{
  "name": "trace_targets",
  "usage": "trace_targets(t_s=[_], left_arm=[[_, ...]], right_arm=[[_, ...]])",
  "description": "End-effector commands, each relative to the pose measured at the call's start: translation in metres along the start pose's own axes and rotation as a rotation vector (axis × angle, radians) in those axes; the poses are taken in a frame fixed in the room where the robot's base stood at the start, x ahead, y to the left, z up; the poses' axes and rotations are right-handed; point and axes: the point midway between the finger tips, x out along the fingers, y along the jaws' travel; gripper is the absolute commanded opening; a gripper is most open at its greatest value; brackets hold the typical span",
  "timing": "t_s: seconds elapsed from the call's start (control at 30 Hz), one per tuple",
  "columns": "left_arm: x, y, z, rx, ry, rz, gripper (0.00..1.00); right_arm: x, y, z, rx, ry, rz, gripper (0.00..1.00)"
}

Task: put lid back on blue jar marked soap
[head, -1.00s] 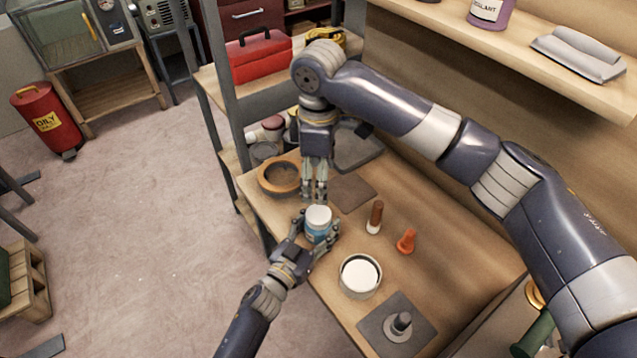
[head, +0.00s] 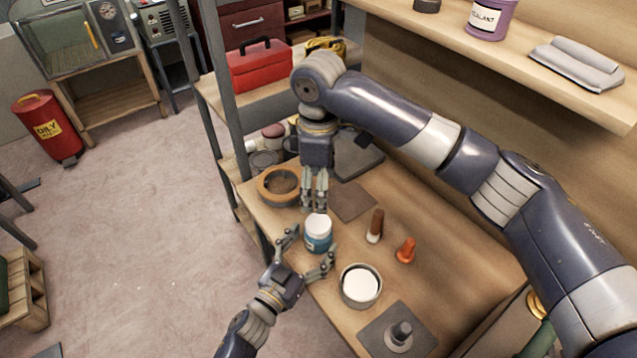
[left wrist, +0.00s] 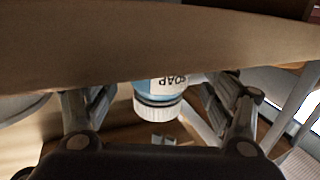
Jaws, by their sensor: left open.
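The blue jar (head: 318,245) stands upright on the bench near its left edge, with a white lid (head: 318,223) on top. The left wrist view shows its SOAP label (left wrist: 168,82) and the ribbed white lid (left wrist: 158,108) seated on it, the picture being upside down. My left gripper (head: 309,250) is open, its fingers spread at the near side of the jar and apart from it. My right gripper (head: 315,205) points down just behind and above the lid. Its fingers are close together, and whether they are shut is unclear.
A round tin (head: 361,286) stands in front of the jar. A brown-handled tool (head: 375,226) and an orange item (head: 405,250) stand to the right. A wooden ring-shaped bowl (head: 279,187) lies behind left. A grey plate with a knob (head: 399,334) is at the near end.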

Motion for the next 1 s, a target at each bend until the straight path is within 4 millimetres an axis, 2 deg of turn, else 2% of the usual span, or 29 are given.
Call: trace_targets(t_s=[0.03, 0.2, 0.4, 0.57, 1.0], left_arm=[[-0.014, 0.000, 0.002, 0.001, -0.004, 0.000, 0.77], [-0.049, 0.000, 0.001, 0.000, -0.004, 0.000, 0.77], [-0.075, 0.000, 0.001, -0.001, -0.001, 0.000, 0.77], [-0.081, 0.000, 0.000, 0.000, -0.001, 0.000, 0.77], [-0.081, 0.000, 0.000, -0.001, 0.000, 0.000, 0.77]], right_arm=[[0.000, 0.000, 0.000, 0.000, 0.000, 0.000, 0.71], [0.000, 0.000, 0.000, 0.000, 0.000, 0.000, 0.71], [0.000, 0.000, 0.000, 0.000, 0.000, 0.000, 0.71], [0.000, 0.000, 0.000, 0.000, 0.000, 0.000, 0.71], [0.000, 0.000, 0.000, 0.000, 0.000, 0.000, 0.71]])
